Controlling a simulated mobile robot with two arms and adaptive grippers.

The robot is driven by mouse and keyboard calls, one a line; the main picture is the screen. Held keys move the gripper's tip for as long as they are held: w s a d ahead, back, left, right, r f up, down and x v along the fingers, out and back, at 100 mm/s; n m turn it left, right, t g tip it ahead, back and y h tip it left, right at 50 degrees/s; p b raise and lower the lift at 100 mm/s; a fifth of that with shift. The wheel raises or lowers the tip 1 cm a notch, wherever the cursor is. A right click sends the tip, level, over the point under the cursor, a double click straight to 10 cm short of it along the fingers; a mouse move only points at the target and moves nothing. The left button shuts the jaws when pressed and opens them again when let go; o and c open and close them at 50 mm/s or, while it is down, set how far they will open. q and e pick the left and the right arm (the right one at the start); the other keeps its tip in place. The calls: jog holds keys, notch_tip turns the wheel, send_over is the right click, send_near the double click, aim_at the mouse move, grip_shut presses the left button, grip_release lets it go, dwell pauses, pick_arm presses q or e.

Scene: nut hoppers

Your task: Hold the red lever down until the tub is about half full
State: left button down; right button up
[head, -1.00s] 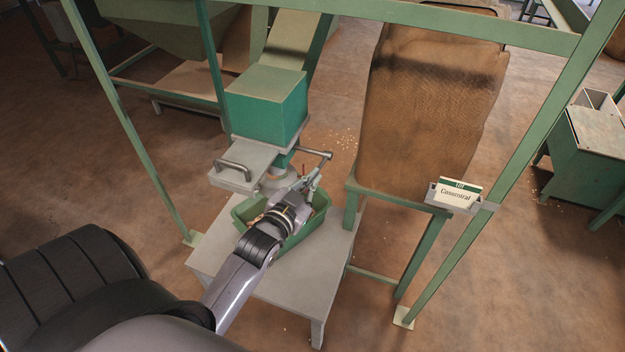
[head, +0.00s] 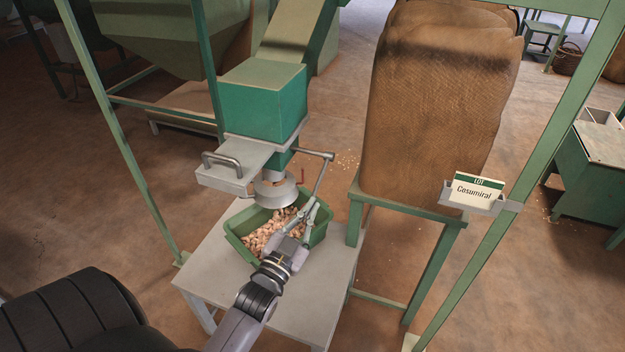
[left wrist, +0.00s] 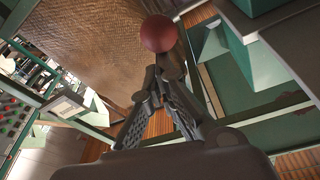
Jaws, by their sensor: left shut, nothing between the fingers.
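The green tub (head: 237,246) stands on the grey stand under the round spout (head: 277,190). Pale nuts (head: 268,235) cover its bottom, with their surface below the rim; the exact level is hard to judge. The lever's grey rod (head: 323,174) slants down from its pivot toward my left gripper (head: 309,212). My left gripper is shut and empty, over the tub's right side. In the left wrist view, the lever's red ball knob (left wrist: 158,33) sits just beyond the closed fingertips (left wrist: 168,72); I cannot tell whether they touch. My right gripper is out of view.
The green hopper box (head: 262,100) with its handled slide plate (head: 240,163) is above the tub. A large woven sack (head: 435,110) stands to the right, beside a lot card (head: 476,190) on a green post. The stand's front (head: 310,285) is bare.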

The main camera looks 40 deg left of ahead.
pick_arm(q)
jog(key=shift+f, duration=0.75)
